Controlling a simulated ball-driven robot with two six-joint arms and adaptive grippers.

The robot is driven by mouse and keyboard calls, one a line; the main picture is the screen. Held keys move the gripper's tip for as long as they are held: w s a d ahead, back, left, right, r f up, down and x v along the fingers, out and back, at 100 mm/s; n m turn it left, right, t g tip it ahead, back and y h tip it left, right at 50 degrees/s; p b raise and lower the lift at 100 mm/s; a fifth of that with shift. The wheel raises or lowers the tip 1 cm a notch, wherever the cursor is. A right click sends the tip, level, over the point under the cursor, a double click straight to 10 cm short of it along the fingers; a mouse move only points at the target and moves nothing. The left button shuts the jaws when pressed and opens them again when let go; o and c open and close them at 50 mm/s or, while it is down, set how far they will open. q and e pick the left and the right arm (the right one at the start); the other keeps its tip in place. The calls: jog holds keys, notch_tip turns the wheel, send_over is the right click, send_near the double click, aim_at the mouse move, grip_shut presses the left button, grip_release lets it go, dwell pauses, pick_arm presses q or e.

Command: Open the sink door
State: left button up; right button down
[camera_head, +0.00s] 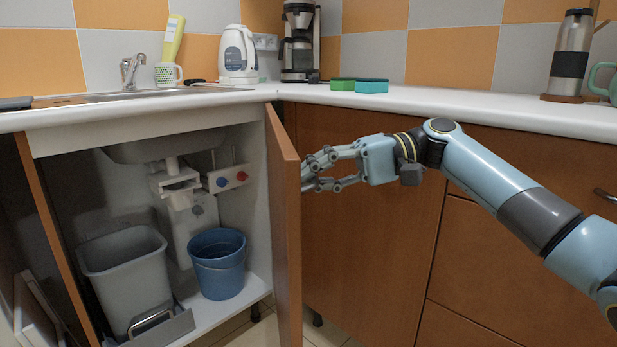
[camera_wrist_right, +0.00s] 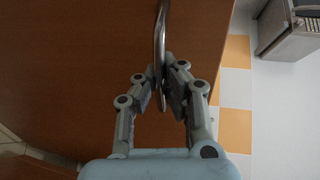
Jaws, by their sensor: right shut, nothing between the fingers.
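The brown sink door (camera_head: 287,220) stands swung wide open on the right side of the sink cabinet, seen almost edge-on in the head view. Its broad face (camera_wrist_right: 80,60) fills much of the right wrist view. A curved metal handle (camera_wrist_right: 161,35) on that face runs down past my right fingertips. My right gripper (camera_head: 306,174) is beside the door's outer face, its fingertips close to the door. In the right wrist view the gripper (camera_wrist_right: 164,80) is shut, with the handle right at its tips but not gripped. My left gripper is not in view.
Inside the open cabinet are a grey bin (camera_head: 125,275), a blue bucket (camera_head: 217,265) and pipework (camera_head: 180,195). Brown cabinet fronts (camera_head: 370,240) stand behind my right arm. The white counter (camera_head: 440,105) holds a kettle (camera_head: 238,55), coffee maker (camera_head: 299,45) and sponges (camera_head: 371,86).

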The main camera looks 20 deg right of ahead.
jog(key=c, duration=1.4)
grip_release()
